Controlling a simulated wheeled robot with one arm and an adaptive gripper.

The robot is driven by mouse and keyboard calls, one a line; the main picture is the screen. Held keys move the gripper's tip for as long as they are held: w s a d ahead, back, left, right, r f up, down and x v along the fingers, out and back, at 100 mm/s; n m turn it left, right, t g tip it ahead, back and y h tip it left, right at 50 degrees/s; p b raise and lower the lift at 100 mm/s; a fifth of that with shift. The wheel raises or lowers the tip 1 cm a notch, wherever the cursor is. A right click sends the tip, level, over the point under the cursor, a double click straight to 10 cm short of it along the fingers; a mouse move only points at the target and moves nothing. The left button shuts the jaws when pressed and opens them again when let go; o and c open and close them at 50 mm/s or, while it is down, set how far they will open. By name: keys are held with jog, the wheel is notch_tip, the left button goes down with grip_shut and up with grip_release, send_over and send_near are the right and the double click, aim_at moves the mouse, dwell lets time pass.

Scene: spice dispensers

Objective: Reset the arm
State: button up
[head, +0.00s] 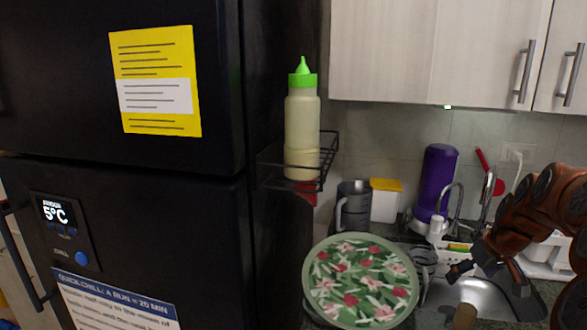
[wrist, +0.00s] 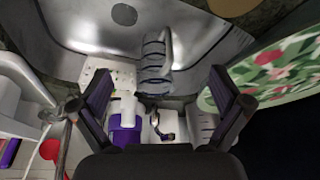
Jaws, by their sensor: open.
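My gripper (head: 490,283) is at the lower right of the head view, over the sink area and right of the round floral plate. In the wrist view its two fingers (wrist: 158,80) are spread apart with nothing held between them. The arm, reddish brown and black, comes in from the right edge. A squeeze bottle (head: 302,120) with a green nozzle cap and pale yellow contents stands upright in a black wire rack (head: 268,172) on the fridge's side, well away from my gripper.
A black fridge (head: 60,120) fills the left. The floral plate (head: 360,280), a grey mug (head: 352,207), a yellow-lidded white container (head: 384,205), a purple cylinder (head: 437,180) and a curved tap (head: 487,195) are around the counter and sink (head: 480,297). Pale cabinets (head: 430,50) hang above.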

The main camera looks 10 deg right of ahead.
jog(key=s+a+r+n+g+y+p, duration=0.1)
jog(key=s+a+g, duration=0.1)
jog(key=a, duration=1.1)
jog(key=s+a+n+g+p, duration=0.1)
jog(key=s+a, duration=0.2)
jog(key=a, duration=0.9)
jog(key=s+a+f+g, duration=0.1)
jog(key=s+a, duration=0.4)
jog(key=s, duration=0.4)
jog(key=s+a+f+m+g+p, duration=0.1)
jog(key=s+a+g, duration=0.1)
jog(key=s+a, duration=0.4)
jog(key=s, duration=0.3)
jog(key=shift+s+h, duration=0.25)
jog(key=shift+h, duration=0.15)
